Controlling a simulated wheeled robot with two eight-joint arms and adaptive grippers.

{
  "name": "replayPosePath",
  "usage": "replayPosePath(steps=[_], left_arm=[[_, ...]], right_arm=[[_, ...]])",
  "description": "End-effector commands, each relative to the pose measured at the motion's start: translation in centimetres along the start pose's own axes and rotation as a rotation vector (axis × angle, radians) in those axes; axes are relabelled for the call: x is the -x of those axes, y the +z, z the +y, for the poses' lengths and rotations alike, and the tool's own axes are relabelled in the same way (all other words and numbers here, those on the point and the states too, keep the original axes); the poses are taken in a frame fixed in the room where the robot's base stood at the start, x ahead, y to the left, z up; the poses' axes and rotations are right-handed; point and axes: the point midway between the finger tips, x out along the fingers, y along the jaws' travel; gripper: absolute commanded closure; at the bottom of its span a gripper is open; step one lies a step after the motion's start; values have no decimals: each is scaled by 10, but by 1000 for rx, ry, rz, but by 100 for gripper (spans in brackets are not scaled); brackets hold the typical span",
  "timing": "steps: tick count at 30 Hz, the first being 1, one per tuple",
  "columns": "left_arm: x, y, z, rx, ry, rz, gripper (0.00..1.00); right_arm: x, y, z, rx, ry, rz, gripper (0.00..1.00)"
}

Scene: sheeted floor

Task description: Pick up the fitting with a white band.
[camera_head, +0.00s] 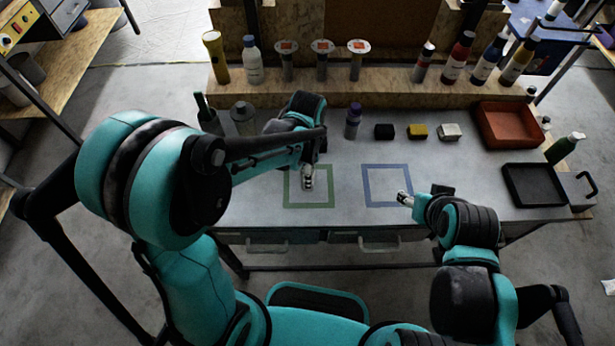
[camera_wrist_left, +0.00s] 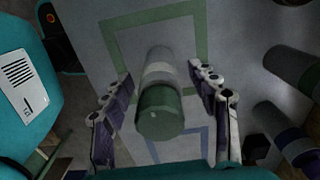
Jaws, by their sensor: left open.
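In the left wrist view, a cylindrical fitting with a pale white band (camera_wrist_left: 159,72) around its middle and a dark green end (camera_wrist_left: 160,112) is between the jaws of my left gripper (camera_wrist_left: 166,88). The jaws are apart, with a gap on each side of it. In the head view, my left gripper (camera_head: 308,178) is over the green square outline (camera_head: 307,205); I cannot make out the fitting there. My right gripper (camera_head: 405,198) is over the right part of the blue square outline (camera_head: 387,205); its jaws are too small to read.
A purple-capped bottle (camera_head: 353,121) and black (camera_head: 384,132), yellow (camera_head: 418,132) and white (camera_head: 449,132) blocks stand behind the outlines. A red bin (camera_head: 508,140) and a black tray (camera_head: 534,203) are at right. Two more cylinders (camera_wrist_left: 288,64) (camera_wrist_left: 284,128) are right in the left wrist view.

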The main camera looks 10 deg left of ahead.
Motion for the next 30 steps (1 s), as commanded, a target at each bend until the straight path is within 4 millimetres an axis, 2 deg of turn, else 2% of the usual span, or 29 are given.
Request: replayPosePath(steps=[1, 4, 11, 15, 18, 30], left_arm=[[-12, 0, 0, 0, 0, 0, 40], [-23, 0, 0, 0, 0, 0, 40], [-23, 0, 0, 0, 0, 0, 40], [-23, 0, 0, 0, 0, 0, 77], [-23, 0, 0, 0, 0, 0, 100], [-18, 0, 0, 0, 0, 0, 100]], right_arm=[[-6, 4, 0, 0, 0, 0, 47], [-9, 6, 0, 0, 0, 0, 47], [-8, 6, 0, 0, 0, 0, 47], [-8, 6, 0, 0, 0, 0, 47], [-8, 6, 0, 0, 0, 0, 47], [-6, 4, 0, 0, 0, 0, 47]])
